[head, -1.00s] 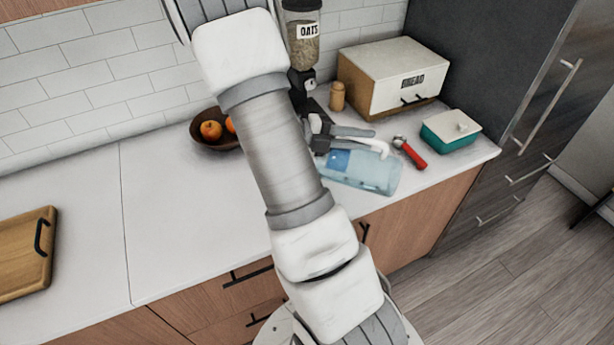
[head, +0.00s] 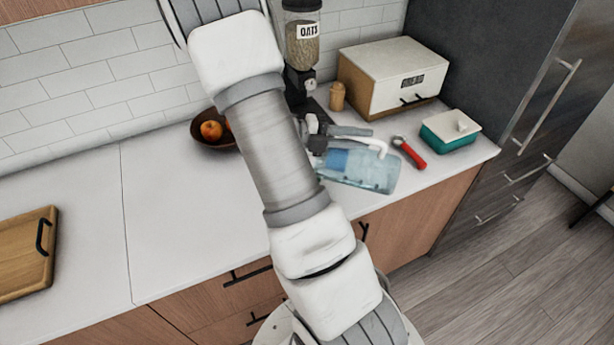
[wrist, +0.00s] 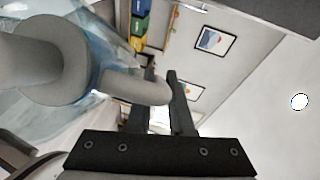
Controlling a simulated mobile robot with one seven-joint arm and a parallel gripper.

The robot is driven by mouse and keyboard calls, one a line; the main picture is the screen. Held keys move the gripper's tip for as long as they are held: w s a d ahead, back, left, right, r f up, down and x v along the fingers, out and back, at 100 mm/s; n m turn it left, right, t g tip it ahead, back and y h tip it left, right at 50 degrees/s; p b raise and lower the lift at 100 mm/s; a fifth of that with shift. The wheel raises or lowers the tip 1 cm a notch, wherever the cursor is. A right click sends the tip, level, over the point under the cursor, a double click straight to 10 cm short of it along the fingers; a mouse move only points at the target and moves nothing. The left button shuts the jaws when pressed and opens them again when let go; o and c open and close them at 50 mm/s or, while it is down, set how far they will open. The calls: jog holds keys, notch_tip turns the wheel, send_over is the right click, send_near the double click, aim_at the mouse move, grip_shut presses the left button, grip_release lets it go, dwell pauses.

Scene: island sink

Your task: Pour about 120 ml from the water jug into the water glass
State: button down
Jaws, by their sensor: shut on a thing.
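The water jug (head: 372,178) is clear and bluish with a pale handle, tilted far over onto its side in the head view, its base toward the right. It also shows in the wrist view (wrist: 85,122), close to the camera, with its grey handle (wrist: 140,88) reaching between the dark fingers. My gripper (head: 362,138) is shut on the jug by this handle; its fingers also show in the wrist view (wrist: 165,100). The jug's left end is behind my arm in the head view. I cannot make out the water glass in either view; my arm may hide it.
An oats dispenser (head: 302,45), a small wooden shaker (head: 337,97) and a bread box (head: 390,75) stand at the back. A red-handled tool (head: 411,153) and a teal butter dish (head: 450,138) lie to the right. A fruit bowl (head: 205,142) is left of my arm.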

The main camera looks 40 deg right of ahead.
aim_at(378, 156)
jog(key=shift+m+t+y, duration=0.4)
jog(key=shift+t+y, duration=0.2)
jog(key=shift+y, duration=0.2)
jog(key=s+d+f+b, duration=0.1)
jog(key=b, duration=0.1)
jog(key=s+d+f+b, duration=0.1)
jog(key=s+f+b, duration=0.1)
jog(key=b, duration=0.1)
jog(key=shift+s+d, duration=0.15)
jog(key=shift+s+d+r+p, duration=0.15)
jog(key=shift+s+r+p, duration=0.1)
jog(key=shift+p, duration=0.2)
jog(key=shift+w+f, duration=0.1)
jog(key=shift+f, duration=0.05)
jog(key=shift+s+d+f+t+y+p, duration=0.3)
jog(key=shift+s+f+t+y, duration=0.1)
jog(key=shift+f+y, duration=0.1)
jog(key=shift+f, duration=0.25)
